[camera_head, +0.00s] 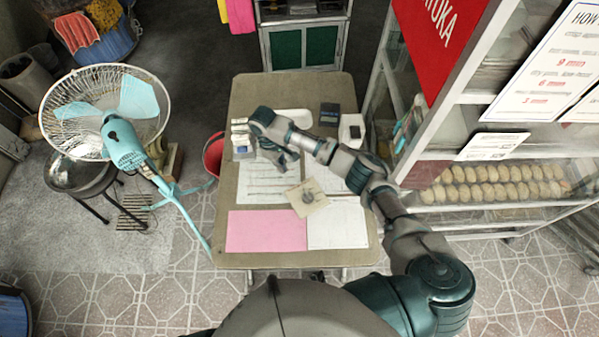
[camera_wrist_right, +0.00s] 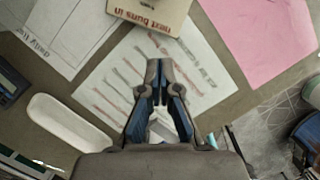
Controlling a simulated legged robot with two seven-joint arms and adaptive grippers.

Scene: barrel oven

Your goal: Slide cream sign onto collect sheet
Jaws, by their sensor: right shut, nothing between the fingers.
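The cream sign (camera_head: 308,197) lies on the table across the edges of several sheets. It carries a small grey piece on top. In the wrist view the cream sign (camera_wrist_right: 152,12) is at the top edge, partly cut off, with lettering that reads "next buns in". My right gripper (camera_head: 284,163) is over the lined sheet (camera_head: 262,188), up and left of the sign and apart from it. In the wrist view my right gripper (camera_wrist_right: 160,65) is shut and empty above a lined sheet. I cannot read which sheet is the collect sheet. My left gripper is out of view.
A pink sheet (camera_head: 266,231) and a white sheet (camera_head: 337,227) lie along the table's near edge. A white tray (camera_head: 292,117), a dark calculator (camera_head: 329,114) and small stacked items stand at the back. A fan (camera_head: 122,140) stands left, a bun shelf (camera_head: 490,190) right.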

